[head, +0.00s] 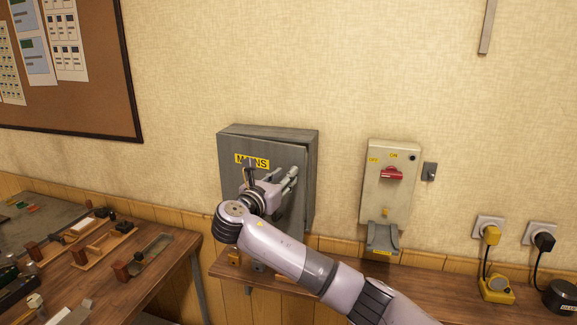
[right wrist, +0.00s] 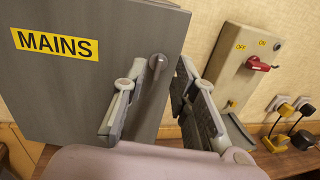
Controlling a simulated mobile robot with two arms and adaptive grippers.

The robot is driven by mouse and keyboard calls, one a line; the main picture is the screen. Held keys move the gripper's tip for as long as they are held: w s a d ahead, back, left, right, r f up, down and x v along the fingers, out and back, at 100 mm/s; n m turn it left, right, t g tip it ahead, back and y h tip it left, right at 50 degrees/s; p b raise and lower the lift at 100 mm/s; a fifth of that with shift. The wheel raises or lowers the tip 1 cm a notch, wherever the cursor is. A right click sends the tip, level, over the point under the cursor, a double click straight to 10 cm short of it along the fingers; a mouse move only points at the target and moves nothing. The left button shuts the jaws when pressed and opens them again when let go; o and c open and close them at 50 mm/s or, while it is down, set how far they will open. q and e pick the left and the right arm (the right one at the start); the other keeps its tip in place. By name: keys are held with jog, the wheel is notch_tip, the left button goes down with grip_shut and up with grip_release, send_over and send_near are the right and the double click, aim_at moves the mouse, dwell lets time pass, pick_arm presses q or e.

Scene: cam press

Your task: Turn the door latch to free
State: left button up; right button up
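The grey cabinet door (right wrist: 80,90) carries a yellow MAINS label (right wrist: 54,44); the cabinet (head: 262,143) hangs on the wall in the head view. The door latch (right wrist: 156,66) is a small grey knob near the door's right edge in the right wrist view. It points roughly up and down. My right gripper (head: 270,174) is in front of the door. In the right wrist view my right gripper (right wrist: 158,98) is open, one finger to each side of the latch, with a gap to both. In the head view the gripper hides the latch. My left gripper is out of view.
A switch box (head: 390,185) with a red handle (head: 391,174) is on the wall to the right. A narrow wooden shelf (head: 420,282) runs below, with plugs and a yellow device (head: 496,289) at the right. A workbench (head: 150,265) with several wooden items is at left.

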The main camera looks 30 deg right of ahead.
jog(key=shift+p+x, duration=0.35)
jog(key=shift+x, duration=1.35)
grip_shut()
